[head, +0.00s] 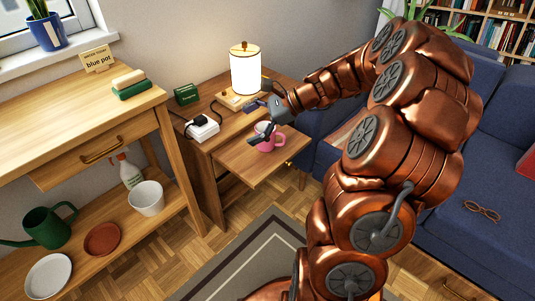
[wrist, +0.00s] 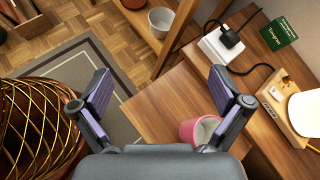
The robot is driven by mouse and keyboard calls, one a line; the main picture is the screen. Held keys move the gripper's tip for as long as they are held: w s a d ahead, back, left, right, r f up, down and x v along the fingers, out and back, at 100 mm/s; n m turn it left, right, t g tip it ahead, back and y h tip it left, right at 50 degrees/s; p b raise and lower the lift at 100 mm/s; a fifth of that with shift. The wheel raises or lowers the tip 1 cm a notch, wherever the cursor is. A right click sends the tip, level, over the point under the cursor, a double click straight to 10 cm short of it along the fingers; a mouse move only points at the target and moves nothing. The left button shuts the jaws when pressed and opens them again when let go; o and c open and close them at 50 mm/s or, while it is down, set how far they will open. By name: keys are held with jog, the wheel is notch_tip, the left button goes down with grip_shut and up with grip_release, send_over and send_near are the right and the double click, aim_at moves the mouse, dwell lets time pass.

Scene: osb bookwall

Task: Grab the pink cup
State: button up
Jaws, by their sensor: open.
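The pink cup (head: 268,141) stands upright on the wooden pull-out board (head: 240,160) of the small side table, its handle toward the right in the head view. In the wrist view the cup (wrist: 188,131) shows partly behind one finger, its pale inside visible. My gripper (head: 258,121) is open and empty, just above and behind the cup in the head view. In the wrist view my gripper (wrist: 165,98) has its fingers wide apart, with the cup near the right finger, not centred between them. I cannot tell whether a finger touches it.
A lit lamp (head: 245,70), a white power strip (head: 203,127) with a black plug and a green box (head: 187,94) stand on the side table. A wooden workbench (head: 80,115) is at left. A blue sofa (head: 480,140) is at right. Rug and parquet lie in front.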

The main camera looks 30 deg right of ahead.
aim_at(275, 132)
jog(key=d+f+m+t+b, duration=0.1)
jog(key=d+f+m+b, duration=0.1)
jog(key=d, duration=0.3)
jog(key=w+d+f+m+t+h+b, duration=0.1)
jog(key=d+f+m+t+b, duration=0.1)
jog(key=d+f, duration=0.2)
jog(key=w+d+f+m+t+b, duration=0.1)
jog(key=d+f+m, duration=0.2)
jog(key=d, duration=0.3)
jog(key=shift+f+h+b, duration=0.3)
jog(key=shift+f+b, duration=0.1)
jog(key=shift+f, duration=0.1)
jog(key=b+x, duration=0.3)
jog(key=x, duration=0.3)
jog(key=shift+w+a+f, duration=0.15)
jog(key=shift+a+f, duration=0.1)
jog(key=shift+w+a, duration=0.25)
jog(key=shift+w, duration=0.1)
jog(key=shift+c, duration=0.4)
jog(key=c, duration=1.3)
